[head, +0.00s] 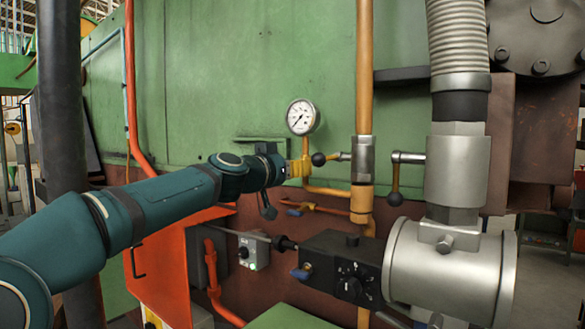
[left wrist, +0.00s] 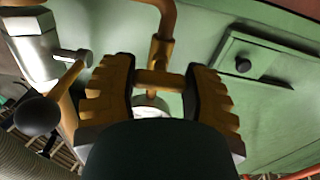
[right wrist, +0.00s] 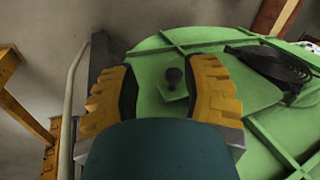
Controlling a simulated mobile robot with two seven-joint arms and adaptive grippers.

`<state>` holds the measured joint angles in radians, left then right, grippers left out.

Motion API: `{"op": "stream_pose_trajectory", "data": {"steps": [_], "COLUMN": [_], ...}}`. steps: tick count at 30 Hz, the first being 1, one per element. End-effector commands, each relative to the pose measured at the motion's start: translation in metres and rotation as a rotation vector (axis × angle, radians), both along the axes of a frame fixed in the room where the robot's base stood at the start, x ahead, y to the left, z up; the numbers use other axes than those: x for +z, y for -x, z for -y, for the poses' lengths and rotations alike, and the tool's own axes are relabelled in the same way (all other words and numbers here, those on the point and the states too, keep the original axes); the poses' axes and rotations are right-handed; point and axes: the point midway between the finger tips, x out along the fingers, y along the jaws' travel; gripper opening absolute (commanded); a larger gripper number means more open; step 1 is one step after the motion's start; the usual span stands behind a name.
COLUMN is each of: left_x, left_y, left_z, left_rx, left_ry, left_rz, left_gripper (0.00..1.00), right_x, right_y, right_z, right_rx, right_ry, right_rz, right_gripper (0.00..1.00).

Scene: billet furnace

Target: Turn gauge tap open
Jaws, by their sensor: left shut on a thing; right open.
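The round white-faced gauge (head: 302,117) sits on a thin brass pipe (head: 306,150) against the green furnace wall. My left gripper (head: 298,168) is just below the gauge at this pipe. In the left wrist view its yellow fingers (left wrist: 160,85) are shut on the two ends of a short brass crossbar, the gauge tap (left wrist: 158,78). The bar lies across the pipe (left wrist: 160,50). Part of the white gauge (left wrist: 150,106) shows behind it, mostly hidden by my gripper. My right gripper (right wrist: 160,90) is open and empty, outside the head view.
A lever with a black ball (head: 318,159) is close right of my left gripper, on a silver valve (head: 362,158). Another ball lever (head: 395,198) hangs further right. A black valve block (head: 345,265) is below. A green round surface with a black knob (right wrist: 175,78) faces my right gripper.

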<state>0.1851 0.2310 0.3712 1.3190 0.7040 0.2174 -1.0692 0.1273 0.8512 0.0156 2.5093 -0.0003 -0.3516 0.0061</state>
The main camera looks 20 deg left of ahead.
Motion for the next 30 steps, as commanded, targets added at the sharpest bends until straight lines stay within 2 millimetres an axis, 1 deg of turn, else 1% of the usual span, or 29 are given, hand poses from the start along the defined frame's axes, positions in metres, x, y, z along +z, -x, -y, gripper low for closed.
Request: {"op": "stream_pose_trajectory", "data": {"steps": [8,19,30], "left_x": [-0.0004,0.0001,0.0004], "left_y": [0.0002,0.0001,0.0001], "left_z": [0.0002,0.0001,-0.0001], "left_rx": [-0.001,-0.001,0.000], "left_ry": [0.177,0.506,0.837], "left_rz": [-0.064,-0.184,-0.304], "left_gripper": [0.13,0.13,0.13], "right_x": [-0.0039,-0.0063,-0.0045], "right_y": [0.0013,0.0023,0.0019], "right_z": [-0.0002,-0.0004,-0.0004], "right_rx": [0.002,0.004,0.003], "right_ry": [0.000,-0.001,-0.001], "right_rz": [-0.002,-0.005,-0.004], "right_gripper": [0.47,0.47,0.47]}}
